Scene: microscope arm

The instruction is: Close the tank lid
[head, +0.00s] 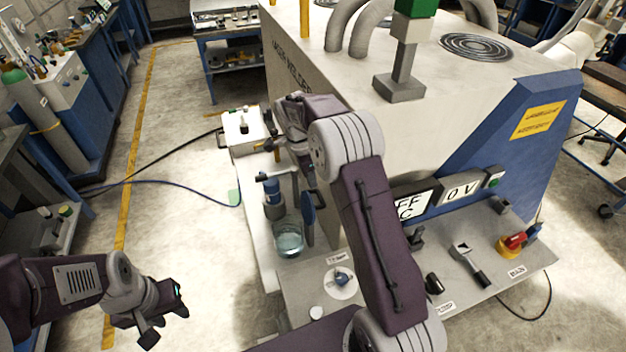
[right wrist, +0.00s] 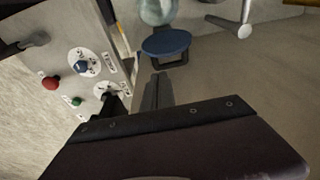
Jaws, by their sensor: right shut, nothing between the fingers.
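The tank (head: 289,241) is a small clear glass vessel with bluish liquid on the white bench ledge. A blue round disc, seemingly its lid (head: 308,207), stands upright at the tank's right side in the head view, not covering it. In the right wrist view the blue disc (right wrist: 167,43) shows below a glass vessel (right wrist: 158,11). My right gripper (head: 270,146) is shut and empty, above and beyond the tank; its dark fingers show in the right wrist view (right wrist: 157,88). My left gripper (head: 170,318) is open and empty at lower left, well away from the tank.
A blue post fixture (head: 273,198) stands just behind the tank. A white box (head: 243,131) lies farther back. The big machine (head: 315,65) borders the ledge on the right. A panel with coloured buttons (right wrist: 75,75) is at left in the wrist view. Open floor lies left of the ledge.

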